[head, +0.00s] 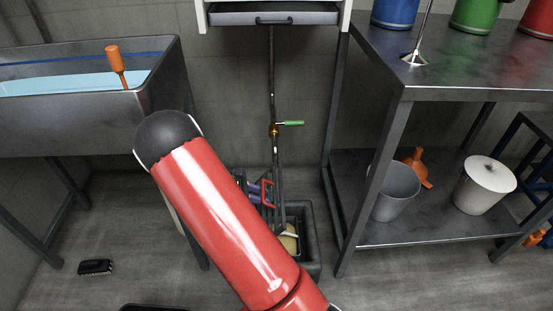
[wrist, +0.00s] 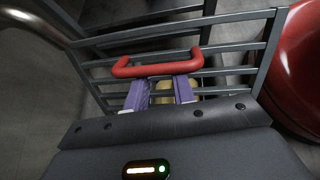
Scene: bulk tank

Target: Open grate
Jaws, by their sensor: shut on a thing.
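The grate (wrist: 232,45) is a frame of dark grey bars with a red handle (wrist: 157,68). In the wrist view the purple fingers of my gripper (wrist: 160,80) reach the handle and are shut on it. In the head view the handle (head: 269,193) and the purple fingertips (head: 255,190) show just past my red arm. The grate appears tilted up at the dark sump box (head: 309,235) on the floor. My arm hides much of the grate and the box's left side. A yellowish thing (head: 290,241) lies in the box.
A grey basin (head: 60,125) with blue water stands left. A metal table (head: 440,65) stands right, with a grey bucket (head: 396,192) and white lidded bucket (head: 484,186) on its shelf. A pipe with a green-handled valve (head: 290,123) rises behind. A black brush (head: 95,267) lies on the floor.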

